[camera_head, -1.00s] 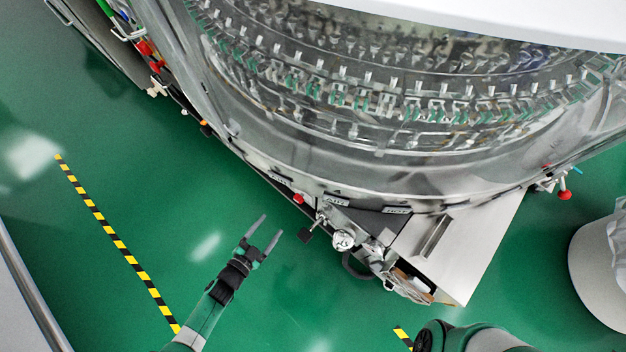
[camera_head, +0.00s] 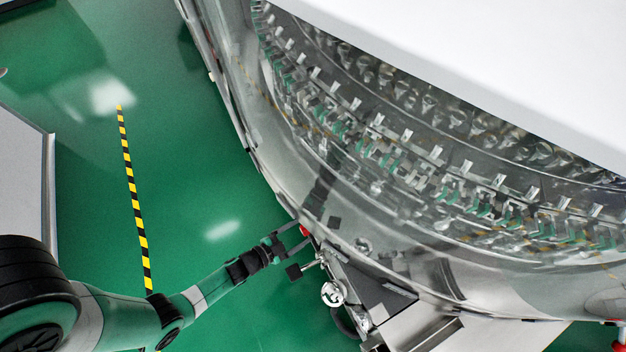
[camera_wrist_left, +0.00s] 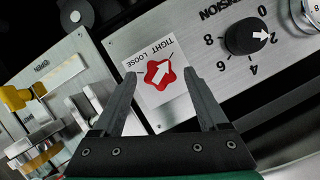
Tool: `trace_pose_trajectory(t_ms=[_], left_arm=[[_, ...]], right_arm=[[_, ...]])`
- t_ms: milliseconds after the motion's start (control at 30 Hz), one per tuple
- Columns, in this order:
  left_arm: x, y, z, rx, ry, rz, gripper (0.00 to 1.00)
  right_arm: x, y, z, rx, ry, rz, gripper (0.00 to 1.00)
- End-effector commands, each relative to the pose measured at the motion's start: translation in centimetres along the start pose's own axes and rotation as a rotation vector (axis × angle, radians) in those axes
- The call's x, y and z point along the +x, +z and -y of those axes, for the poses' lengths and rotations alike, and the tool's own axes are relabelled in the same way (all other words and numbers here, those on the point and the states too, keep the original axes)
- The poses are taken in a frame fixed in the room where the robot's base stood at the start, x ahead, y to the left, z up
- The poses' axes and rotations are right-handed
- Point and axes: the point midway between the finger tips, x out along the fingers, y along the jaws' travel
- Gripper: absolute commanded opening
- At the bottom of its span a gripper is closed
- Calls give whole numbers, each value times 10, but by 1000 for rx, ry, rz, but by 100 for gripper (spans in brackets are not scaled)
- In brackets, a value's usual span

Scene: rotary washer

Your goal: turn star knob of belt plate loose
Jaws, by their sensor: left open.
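The red star knob (camera_wrist_left: 158,74) sits on a white label (camera_wrist_left: 145,58) marked TIGHT and LOOSE in the left wrist view. Its white arrow slants up and right, toward the TIGHT side. My left gripper (camera_wrist_left: 160,85) is open, with one finger on each side of the knob in this view; I see no contact. In the head view my left gripper (camera_head: 297,239) is at the machine's edge, close to a small red part (camera_head: 304,230), too small to identify for sure. The belt plate cannot be made out. My right gripper is out of view.
A black dial (camera_wrist_left: 245,37) on the TENSION scale is to the knob's right. Yellow-handled hardware (camera_wrist_left: 20,97) stands at left. In the head view, the large round machine (camera_head: 400,215) fills the right; a black lever (camera_head: 294,272) juts out below the gripper. Green floor (camera_head: 200,200) is open at left.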

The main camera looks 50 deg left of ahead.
Motion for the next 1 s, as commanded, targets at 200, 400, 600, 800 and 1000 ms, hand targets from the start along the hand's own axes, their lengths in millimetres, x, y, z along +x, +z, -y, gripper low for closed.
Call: trace_pose_trajectory(t_ms=[200,400,600,800,1000], left_arm=[[3,2,1,-3,-5,3,76],[3,2,1,-2,-5,3,60],[3,2,1,-2,-5,2,24],[3,2,1,-2,-5,2,0],[3,1,2,-16,-1,2,0]], right_arm=[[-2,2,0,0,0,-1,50],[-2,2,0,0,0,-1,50],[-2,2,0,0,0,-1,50],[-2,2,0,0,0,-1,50],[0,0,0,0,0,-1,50]])
